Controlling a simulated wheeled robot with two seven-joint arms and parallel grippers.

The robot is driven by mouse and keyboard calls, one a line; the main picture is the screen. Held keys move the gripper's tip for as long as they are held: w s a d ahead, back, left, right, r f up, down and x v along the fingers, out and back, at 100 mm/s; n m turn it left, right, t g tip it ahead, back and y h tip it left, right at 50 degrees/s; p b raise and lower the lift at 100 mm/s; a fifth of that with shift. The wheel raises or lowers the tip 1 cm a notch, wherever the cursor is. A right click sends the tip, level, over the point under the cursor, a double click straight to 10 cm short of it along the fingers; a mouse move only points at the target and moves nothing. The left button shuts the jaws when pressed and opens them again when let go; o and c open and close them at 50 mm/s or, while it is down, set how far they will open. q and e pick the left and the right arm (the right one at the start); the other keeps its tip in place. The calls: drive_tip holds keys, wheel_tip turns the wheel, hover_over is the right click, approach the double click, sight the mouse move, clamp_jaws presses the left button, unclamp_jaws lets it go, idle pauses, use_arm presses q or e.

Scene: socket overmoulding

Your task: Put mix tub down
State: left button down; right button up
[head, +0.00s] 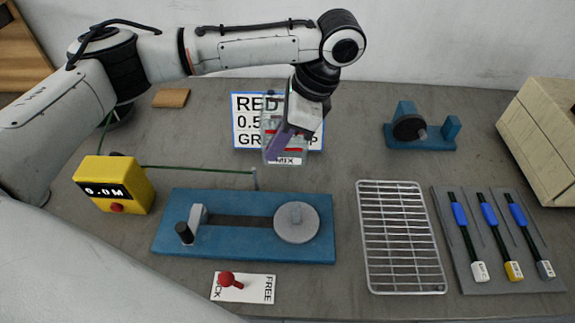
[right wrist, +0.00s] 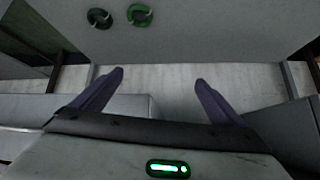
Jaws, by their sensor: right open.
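The mix tub (head: 270,154) is a small clear tub with red marks and a white MIX label, in the middle back of the head view. My left gripper (head: 280,143) points down at it, a purple finger across its near side; the other finger is hidden. The gripper appears shut on the tub, which looks about upright. I cannot tell whether its base touches the table. My right gripper (right wrist: 160,85) is open and empty in the right wrist view, its two purple fingers wide apart. It does not show in the head view.
A lettered sign (head: 242,135) stands behind the tub. In front are a blue fixture (head: 240,248) with a grey disc and a yellow meter box (head: 115,185). A wire rack (head: 402,238), a tool tray (head: 455,272) and a blue stand (head: 430,143) are to the right. Bare table lies right of the tub.

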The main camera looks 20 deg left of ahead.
sight(278, 165)
use_arm(q)
drive_tip(key=shift+f, duration=3.15)
drive_tip(key=c, duration=2)
unclamp_jaws()
drive_tip(key=shift+f, duration=0.1)
